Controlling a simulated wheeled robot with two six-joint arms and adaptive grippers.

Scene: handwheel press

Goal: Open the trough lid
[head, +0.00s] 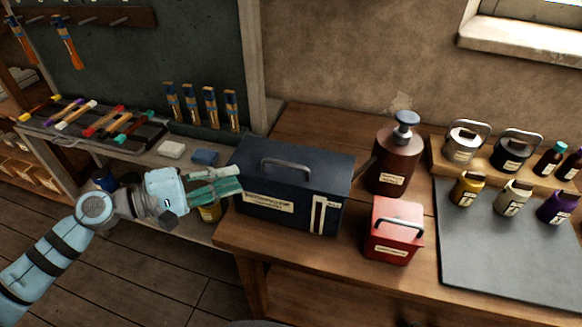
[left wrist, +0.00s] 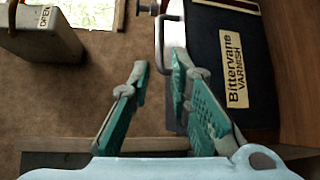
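A dark blue box (head: 318,177) with a metal handle (head: 285,165) on its top stands at the left end of the wooden table. Its label reads "Bittervane Varnish" in the left wrist view, where its dark side (left wrist: 205,35) fills the right part. My left gripper (head: 238,180) is at the box's left end, partly in front of it. In the left wrist view its green fingers (left wrist: 160,75) are apart with nothing between them. The metal handle (left wrist: 160,42) shows just beyond the right finger; I cannot tell whether they touch. My right gripper is out of view.
A red box (head: 393,240) with a handle and a brown pump bottle (head: 395,160) stand right of the blue box. Several jars and a dark mat (head: 500,260) are further right. A grey box marked "OPEN" (left wrist: 42,38) shows in the left wrist view.

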